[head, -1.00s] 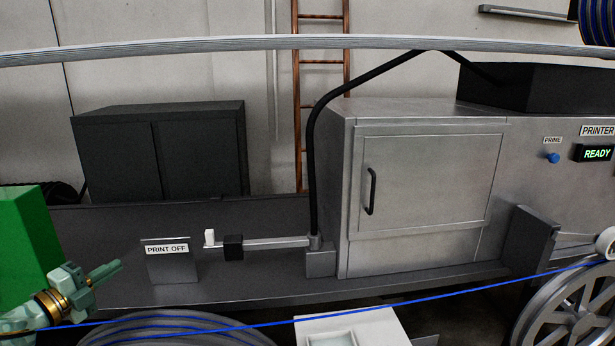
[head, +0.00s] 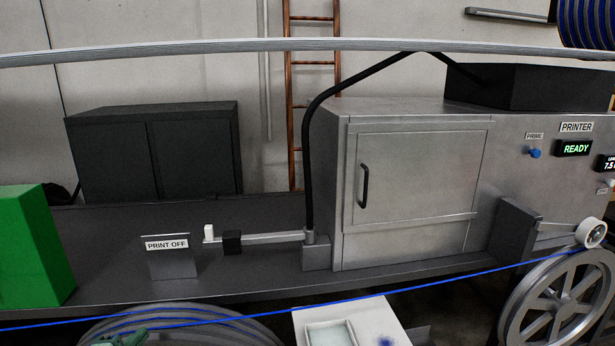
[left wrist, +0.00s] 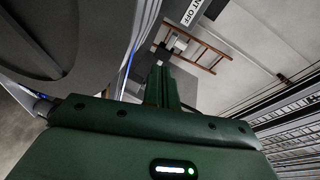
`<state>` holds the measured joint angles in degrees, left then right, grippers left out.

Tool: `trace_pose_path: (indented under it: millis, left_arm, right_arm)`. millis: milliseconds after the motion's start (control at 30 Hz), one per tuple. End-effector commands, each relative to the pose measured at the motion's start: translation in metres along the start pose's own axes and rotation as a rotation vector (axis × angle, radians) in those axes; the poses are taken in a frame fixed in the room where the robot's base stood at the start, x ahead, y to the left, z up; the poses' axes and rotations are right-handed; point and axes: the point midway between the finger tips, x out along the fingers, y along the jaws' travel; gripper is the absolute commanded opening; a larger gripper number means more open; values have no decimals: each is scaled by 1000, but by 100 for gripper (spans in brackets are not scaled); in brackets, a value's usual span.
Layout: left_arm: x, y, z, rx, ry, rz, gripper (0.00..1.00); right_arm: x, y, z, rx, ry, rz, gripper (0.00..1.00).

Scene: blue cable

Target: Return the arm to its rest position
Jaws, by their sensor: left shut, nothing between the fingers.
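My left gripper (head: 122,338) shows only as a small green part at the bottom edge of the head view, in front of the cable coil. In the left wrist view its fingers (left wrist: 161,88) are together with nothing between them. The blue cable (head: 440,284) runs across the lower head view, from the left edge up to a small guide roller at the right. The blue cable (left wrist: 127,72) also passes beside the fingers in the left wrist view, apart from them. My right gripper is not in view.
A large coil (head: 185,330) lies below the bench. A white box (head: 375,318) stands right of it. A spoked wheel (head: 560,310) is at the right. A green block (head: 30,245), a PRINT OFF sign (head: 170,262) and the grey printer cabinet (head: 415,185) stand behind the cable.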

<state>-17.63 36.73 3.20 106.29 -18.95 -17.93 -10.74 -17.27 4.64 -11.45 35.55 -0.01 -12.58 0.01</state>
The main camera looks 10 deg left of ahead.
Motion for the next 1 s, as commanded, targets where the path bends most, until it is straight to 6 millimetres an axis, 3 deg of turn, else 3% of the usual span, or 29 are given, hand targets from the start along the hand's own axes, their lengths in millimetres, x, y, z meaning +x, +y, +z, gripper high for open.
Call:
trace_pose_path:
  millis: [100, 300, 667, 1000]
  left_arm:
    - [-31, 37, -26, -101, -123, 82, 0]
    - [-93, 76, -60, -234, -333, 241, 0]
    - [-190, 94, -96, -360, -586, 478, 0]
    - [-157, 235, -81, -397, -575, 612, 0]
  right_arm:
    - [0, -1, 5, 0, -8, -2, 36]
    - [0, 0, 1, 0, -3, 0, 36]
    - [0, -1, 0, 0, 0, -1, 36]
    - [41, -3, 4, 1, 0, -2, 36]
